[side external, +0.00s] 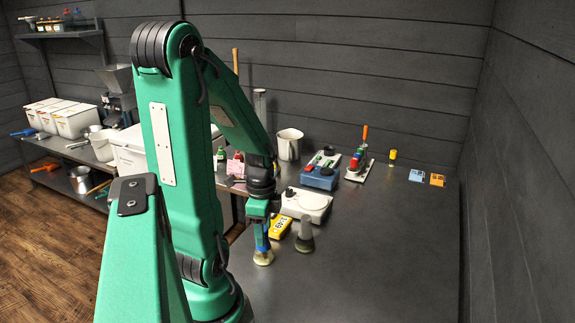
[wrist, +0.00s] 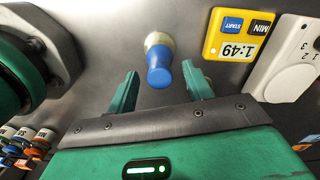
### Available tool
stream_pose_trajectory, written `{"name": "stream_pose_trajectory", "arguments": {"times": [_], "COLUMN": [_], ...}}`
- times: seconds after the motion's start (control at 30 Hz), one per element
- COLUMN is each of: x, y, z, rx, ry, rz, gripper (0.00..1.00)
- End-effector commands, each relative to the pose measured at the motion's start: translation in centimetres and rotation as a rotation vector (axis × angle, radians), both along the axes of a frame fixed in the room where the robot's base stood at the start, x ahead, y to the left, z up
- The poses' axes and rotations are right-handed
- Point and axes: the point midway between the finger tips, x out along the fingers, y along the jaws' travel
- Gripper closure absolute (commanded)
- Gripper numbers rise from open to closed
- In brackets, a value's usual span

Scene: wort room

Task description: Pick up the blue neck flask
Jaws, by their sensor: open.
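The blue neck flask (side external: 264,257) stands upright on the grey worktop, its wide base pale yellowish. In the wrist view its blue neck (wrist: 159,73) points towards me, between and slightly beyond my two green fingertips. My gripper (wrist: 160,72) is open, with one finger on each side of the neck and visible gaps to both. In the side view my gripper (side external: 262,222) is directly over the flask and partly hides its neck. I cannot tell there how far the fingers reach down around it.
A grey-necked flask (side external: 304,240) stands just right. A yellow timer (side external: 280,227) lies close behind, also in the wrist view (wrist: 238,34), beside a white round-topped device (side external: 306,203). A blue-and-red device (side external: 319,178) and metal jug (side external: 289,145) stand farther back. The worktop at front right is clear.

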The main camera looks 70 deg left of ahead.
Motion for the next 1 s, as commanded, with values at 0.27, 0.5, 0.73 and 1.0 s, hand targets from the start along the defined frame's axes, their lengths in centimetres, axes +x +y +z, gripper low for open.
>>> {"name": "stream_pose_trajectory", "arguments": {"times": [0.27,0.5,0.73,1.0], "x": [0.00,0.00,0.02,0.03], "y": [0.01,0.01,0.02,0.04], "z": [0.03,0.04,0.06,0.24], "rx": [0.000,0.000,0.001,0.001], "ry": [0.000,0.000,-0.001,-0.001], "rz": [0.000,0.000,0.000,0.000], "gripper": [0.49,0.90,1.00,1.00]}}
